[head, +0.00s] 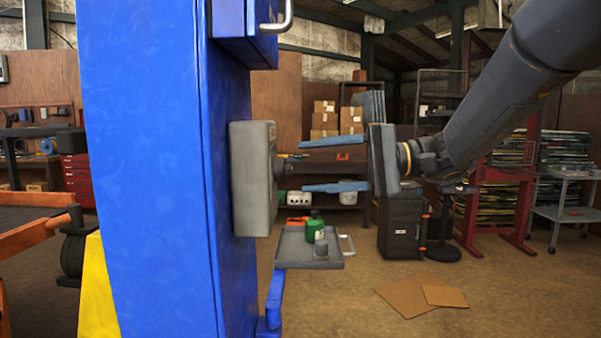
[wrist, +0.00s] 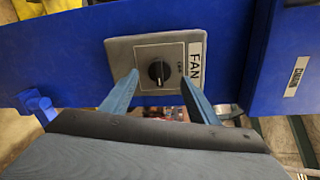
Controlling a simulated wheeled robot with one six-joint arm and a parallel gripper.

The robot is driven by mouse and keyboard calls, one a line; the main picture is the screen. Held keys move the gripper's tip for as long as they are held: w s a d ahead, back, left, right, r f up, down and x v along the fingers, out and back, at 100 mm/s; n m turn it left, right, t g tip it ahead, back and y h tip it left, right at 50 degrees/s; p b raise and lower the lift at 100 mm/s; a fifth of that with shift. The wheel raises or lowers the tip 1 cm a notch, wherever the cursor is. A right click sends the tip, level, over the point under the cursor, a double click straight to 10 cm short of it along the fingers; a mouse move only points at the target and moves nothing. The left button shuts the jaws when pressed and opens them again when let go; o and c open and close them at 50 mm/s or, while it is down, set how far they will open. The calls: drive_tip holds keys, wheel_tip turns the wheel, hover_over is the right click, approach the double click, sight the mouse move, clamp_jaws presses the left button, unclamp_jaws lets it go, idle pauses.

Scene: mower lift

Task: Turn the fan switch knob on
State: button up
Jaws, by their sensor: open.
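The fan switch box (head: 254,178) is a grey box on the side of a blue post in the head view. Its dark knob (head: 279,167) sticks out to the right. In the wrist view the black round knob (wrist: 159,71) with a pale pointer mark sits on a light plate beside a FAN label (wrist: 195,62). My gripper (head: 302,165) is open, with its two blue fingers pointing at the box, a little short of the knob. In the wrist view the fingertips (wrist: 160,80) lie on either side of the knob and do not visibly touch it.
The blue post (head: 160,170) fills the left of the head view, with a metal handle (head: 279,18) on a blue box above. A grey tray (head: 295,251) with a green bottle (head: 315,228) is below my gripper. Cardboard sheets (head: 420,293) lie on open floor at right.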

drive_tip(key=d, duration=0.3)
drive_tip(key=shift+w+d+r+b, duration=0.1)
drive_tip(key=shift+d+r+b, duration=0.05)
drive_tip(key=shift+d+b, duration=0.2)
drive_tip(key=s+f+m+h, duration=0.1)
drive_tip(key=s+f+h, duration=0.1)
drive_tip(key=f, duration=0.5)
drive_tip(key=s+f+m+h, duration=0.1)
drive_tip(key=s+f+h, duration=0.15)
drive_tip(key=f, duration=0.35)
drive_tip(key=s+d+f+n+h, duration=0.1)
drive_tip(key=s+d+f+h, duration=0.3)
drive_tip(key=d+f, duration=0.2)
drive_tip(key=s+d+f+n+h, duration=0.1)
drive_tip(key=s+d+f+h, duration=0.3)
drive_tip(key=f, duration=0.6)
drive_tip(key=s+d+f+n+t+h, duration=0.1)
drive_tip(key=s+d+f+n+h, duration=0.1)
drive_tip(key=s+d+f+h, duration=0.2)
drive_tip(key=d+f, duration=0.3)
drive_tip(key=f, duration=0.1)
drive_tip(key=shift+s+d+f, duration=0.15)
drive_tip(key=shift+d+f, duration=0.15)
drive_tip(key=shift+d, duration=0.05)
